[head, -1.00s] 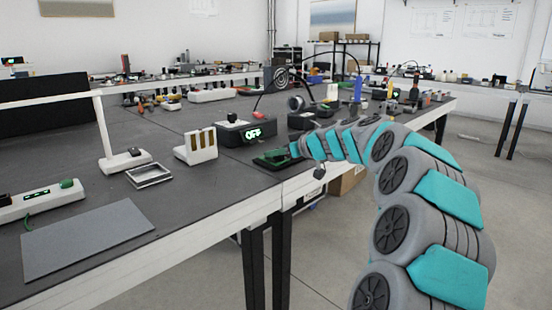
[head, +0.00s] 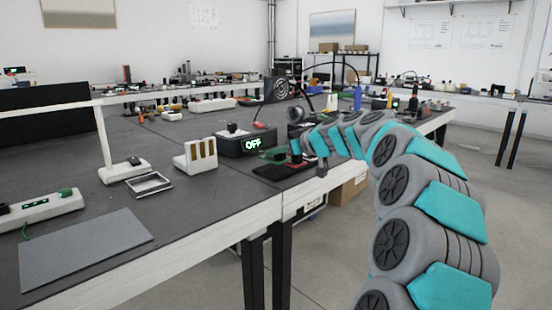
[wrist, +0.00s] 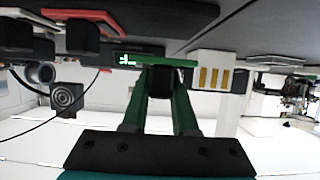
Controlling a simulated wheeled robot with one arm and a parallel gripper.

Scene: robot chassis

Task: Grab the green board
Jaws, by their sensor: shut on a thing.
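The green board (head: 273,154) is a small flat green piece with dark parts, beside the black box with the lit OFF display. My gripper (head: 294,152) reaches in from the right and is shut on the board, holding it just above a dark flat base (head: 290,170). In the wrist view, which looks upside down, the green fingers of my gripper (wrist: 160,78) close at the green board (wrist: 178,63), seen edge-on. A dark block shows between the fingers; I cannot tell whether it is part of the board. The arm hides the board's right side.
The black OFF box (head: 245,142) stands close behind and left. A white holder with gold strips (head: 196,156) is left of it. A metal frame (head: 149,183), a white lamp stand (head: 124,171) and a grey mat (head: 85,246) lie further left. The table's front edge is close by.

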